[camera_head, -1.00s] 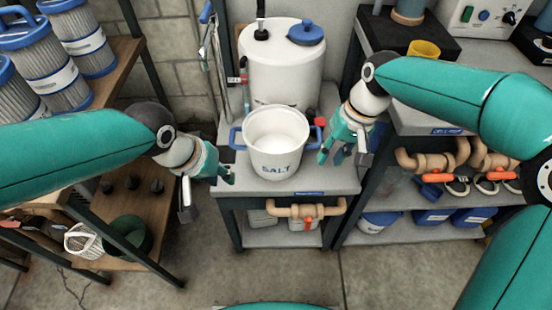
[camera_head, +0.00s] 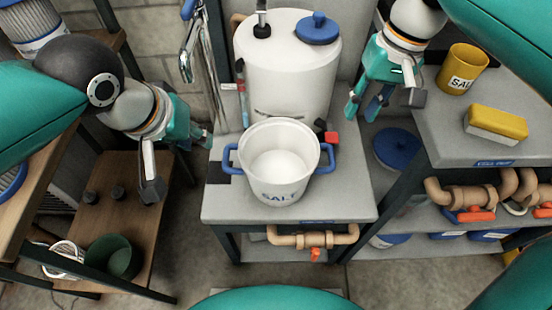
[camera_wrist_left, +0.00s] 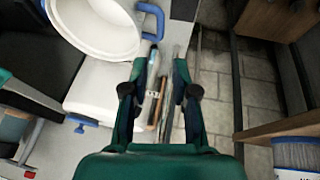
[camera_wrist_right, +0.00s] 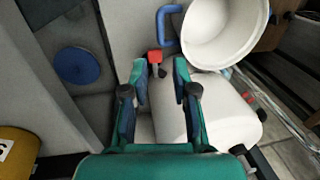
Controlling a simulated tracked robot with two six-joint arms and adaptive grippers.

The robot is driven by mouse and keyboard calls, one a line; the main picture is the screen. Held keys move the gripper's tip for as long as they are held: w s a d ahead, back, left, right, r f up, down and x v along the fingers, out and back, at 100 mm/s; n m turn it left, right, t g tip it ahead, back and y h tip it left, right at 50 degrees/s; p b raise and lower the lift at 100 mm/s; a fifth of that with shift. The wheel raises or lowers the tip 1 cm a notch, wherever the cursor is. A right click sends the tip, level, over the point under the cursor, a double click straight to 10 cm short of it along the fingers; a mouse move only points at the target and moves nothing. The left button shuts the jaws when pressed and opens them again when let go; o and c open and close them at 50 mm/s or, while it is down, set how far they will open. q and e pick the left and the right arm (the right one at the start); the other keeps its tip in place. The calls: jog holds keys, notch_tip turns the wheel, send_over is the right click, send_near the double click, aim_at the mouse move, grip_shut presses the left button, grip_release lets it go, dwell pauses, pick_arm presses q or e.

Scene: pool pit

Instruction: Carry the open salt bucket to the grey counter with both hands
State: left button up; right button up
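The open white salt bucket (camera_head: 265,189) stands upright on a grey-topped stand (camera_head: 345,205), with white contents and a blue handle on each side. My left gripper (camera_head: 180,164) is open and empty, left of the bucket and apart from its left handle (camera_head: 230,160). In the left wrist view the bucket (camera_wrist_left: 75,35) is at the upper left. My right gripper (camera_head: 383,104) is open and empty, above and right of the right handle (camera_head: 328,158). In the right wrist view the bucket (camera_wrist_right: 205,50) is at the upper right. A grey counter (camera_head: 440,125) is at the right.
A white tank with a blue cap (camera_head: 318,28) stands right behind the bucket. A yellow salt cup (camera_head: 463,68) and a yellow sponge (camera_head: 497,121) sit on the counter. Pipes (camera_head: 455,200) run below its edge. A wooden shelf (camera_head: 120,205) is at the left.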

aim_at(225, 156)
pick_arm(q)
jog(key=shift+w, duration=0.1)
pick_arm(e)
jog(key=shift+r, duration=0.1)
jog(key=shift+w, duration=0.1)
